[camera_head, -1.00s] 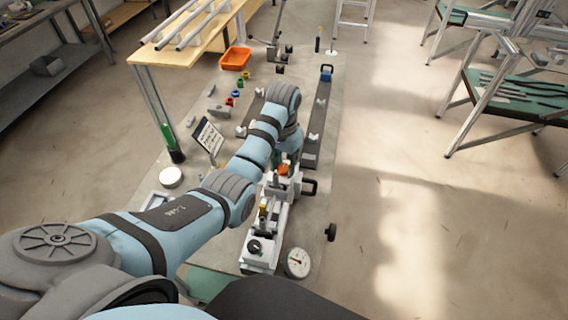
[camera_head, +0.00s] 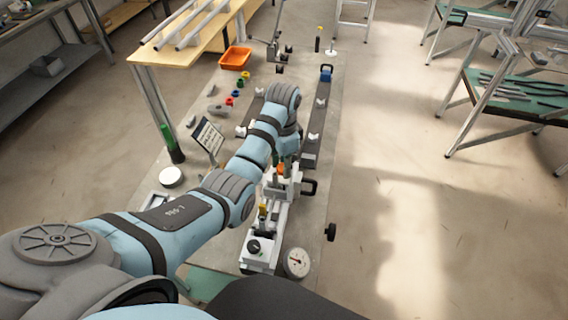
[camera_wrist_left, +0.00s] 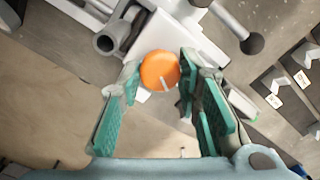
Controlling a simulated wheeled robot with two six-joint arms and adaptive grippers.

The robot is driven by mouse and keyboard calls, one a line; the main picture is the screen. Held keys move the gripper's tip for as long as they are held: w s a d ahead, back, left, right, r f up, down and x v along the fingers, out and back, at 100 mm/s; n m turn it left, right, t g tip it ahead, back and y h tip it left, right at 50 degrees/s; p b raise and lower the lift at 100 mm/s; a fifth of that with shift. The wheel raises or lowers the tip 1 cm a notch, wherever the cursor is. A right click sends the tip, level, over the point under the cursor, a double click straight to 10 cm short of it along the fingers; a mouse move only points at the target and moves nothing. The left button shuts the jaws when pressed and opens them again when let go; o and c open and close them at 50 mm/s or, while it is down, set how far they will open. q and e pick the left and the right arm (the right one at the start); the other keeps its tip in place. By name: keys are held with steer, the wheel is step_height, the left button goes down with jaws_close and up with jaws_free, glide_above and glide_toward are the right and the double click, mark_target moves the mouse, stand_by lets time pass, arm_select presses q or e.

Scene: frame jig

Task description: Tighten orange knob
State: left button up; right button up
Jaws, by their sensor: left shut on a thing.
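The orange knob (camera_wrist_left: 160,70) sits on a white clamp block (camera_wrist_left: 178,35) in the left wrist view, with a pale index mark on its top. In the head view the orange knob (camera_head: 281,170) shows small, just below my left wrist. My left gripper (camera_wrist_left: 160,82) has its green-padded fingers on either side of the knob and is shut on it. In the head view the left gripper (camera_head: 283,162) is mostly hidden behind its own wrist. My right gripper is not seen in either view.
A white fixture with a black knob (camera_head: 254,246) and a round dial gauge (camera_head: 298,262) stand nearer on the bench. A black handle (camera_head: 309,187) sticks out beside the clamp. An orange tray (camera_head: 235,58) and several coloured rings lie further back. A small sign (camera_head: 209,137) stands left of my arm.

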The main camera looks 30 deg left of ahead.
arm_select(q)
steer(key=m, duration=0.4)
steer(key=shift+a+r+m, duration=0.1)
steer(key=shift+m, duration=0.2)
steer(key=m, duration=0.3)
steer(key=shift+m, duration=0.3)
steer(key=m, duration=0.4)
steer(key=shift+m, duration=1.8)
steer(key=o, duration=1.1)
steer(key=shift+o, duration=0.2)
